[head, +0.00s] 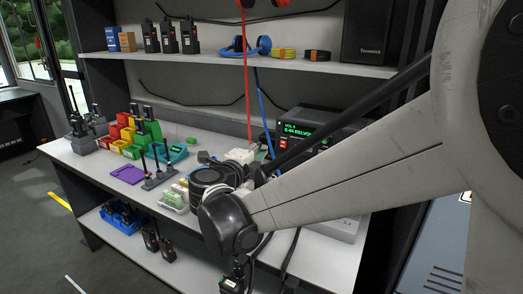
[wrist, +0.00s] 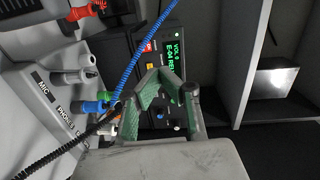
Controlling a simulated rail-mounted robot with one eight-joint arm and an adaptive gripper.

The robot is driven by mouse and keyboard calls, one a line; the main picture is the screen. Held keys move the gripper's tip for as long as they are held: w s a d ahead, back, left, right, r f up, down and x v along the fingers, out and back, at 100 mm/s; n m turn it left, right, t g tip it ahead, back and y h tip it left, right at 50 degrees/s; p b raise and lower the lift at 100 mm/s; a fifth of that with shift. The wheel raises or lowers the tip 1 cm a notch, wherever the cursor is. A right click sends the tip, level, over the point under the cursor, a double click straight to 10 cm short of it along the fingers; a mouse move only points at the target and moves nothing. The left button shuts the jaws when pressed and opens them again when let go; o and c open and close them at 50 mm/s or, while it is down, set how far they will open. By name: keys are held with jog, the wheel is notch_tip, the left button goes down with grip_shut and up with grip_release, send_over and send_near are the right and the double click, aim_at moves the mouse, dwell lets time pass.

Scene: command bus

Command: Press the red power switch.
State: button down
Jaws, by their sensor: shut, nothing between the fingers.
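A dark radio unit with a lit green display (head: 298,129) stands at the back of the bench, partly behind my arm in the head view. A small red switch (head: 283,143) sits below the left part of the display. In the wrist view the red switch (wrist: 147,46) is left of the green display (wrist: 172,48), above an orange button (wrist: 150,66). My gripper (wrist: 169,82) is shut and empty, its green-padded fingers in front of the lower panel. The red switch shows just beyond the fingertips; I see no contact.
A blue coiled cord (wrist: 143,60) crosses in front of the panel. A grey box with plugged connectors (wrist: 62,95) stands at the left of the wrist view. Coloured bins (head: 128,135) and handheld radios crowd the bench's left. A shelf (head: 215,62) runs above.

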jog(key=f, duration=0.2)
jog(key=shift+s+a+f+m+g, duration=0.2)
jog(key=shift+s+f+m+g, duration=0.05)
jog(key=shift+f+m+g, duration=0.15)
jog(key=b+x, duration=0.3)
jog(key=x, duration=1.1)
jog(key=shift+d+b, duration=0.2)
jog(key=shift+b, duration=0.2)
jog(key=shift+r, duration=0.15)
